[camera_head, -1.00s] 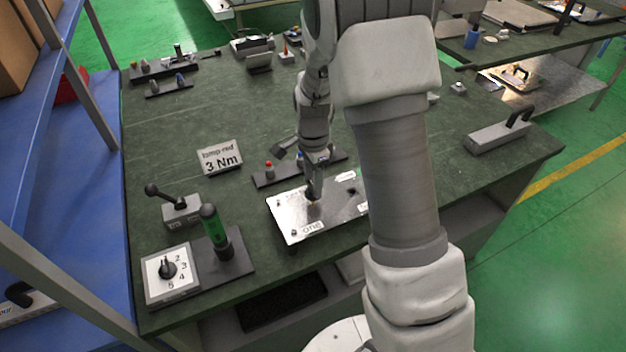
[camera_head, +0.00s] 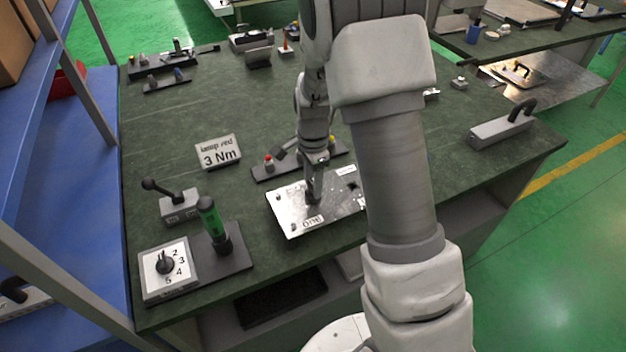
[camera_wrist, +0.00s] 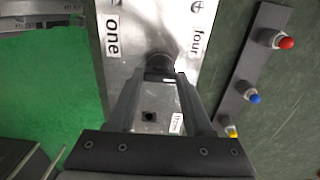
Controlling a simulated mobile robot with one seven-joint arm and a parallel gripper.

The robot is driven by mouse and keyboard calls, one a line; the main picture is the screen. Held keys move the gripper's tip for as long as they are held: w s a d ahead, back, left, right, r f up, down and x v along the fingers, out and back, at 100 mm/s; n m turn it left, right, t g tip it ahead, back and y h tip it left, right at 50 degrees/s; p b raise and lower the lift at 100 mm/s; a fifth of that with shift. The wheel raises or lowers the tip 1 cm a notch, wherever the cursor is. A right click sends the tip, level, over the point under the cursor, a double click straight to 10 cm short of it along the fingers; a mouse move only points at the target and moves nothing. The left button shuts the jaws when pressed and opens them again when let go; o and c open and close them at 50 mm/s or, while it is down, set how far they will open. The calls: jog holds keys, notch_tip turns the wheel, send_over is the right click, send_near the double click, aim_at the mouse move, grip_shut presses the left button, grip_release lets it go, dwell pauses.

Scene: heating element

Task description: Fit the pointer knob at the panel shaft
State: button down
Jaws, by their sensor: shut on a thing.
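The silver metal panel (camera_head: 335,208) lies on the green workbench, and it also shows in the wrist view (camera_wrist: 130,22) with labels reading "one" and "four". My gripper (camera_head: 313,198) is over the panel. In the wrist view my gripper (camera_wrist: 160,74) is shut on the dark round pointer knob (camera_wrist: 160,60) between its fingertips. The knob is at or just above the panel surface; I cannot tell whether it touches. The panel shaft is hidden beneath the knob and fingers.
A dark rack with red (camera_wrist: 284,42), blue (camera_wrist: 254,98) and yellow caps stands beside the panel.

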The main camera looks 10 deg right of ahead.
jog(key=shift+f, duration=0.4)
jog(key=shift+c, duration=1.1)
grip_release()
jog(key=shift+r, duration=0.1)
notch_tip(320, 180, up, 17)
jog(key=shift+r+p, duration=0.2)
jog(key=shift+p, duration=0.15)
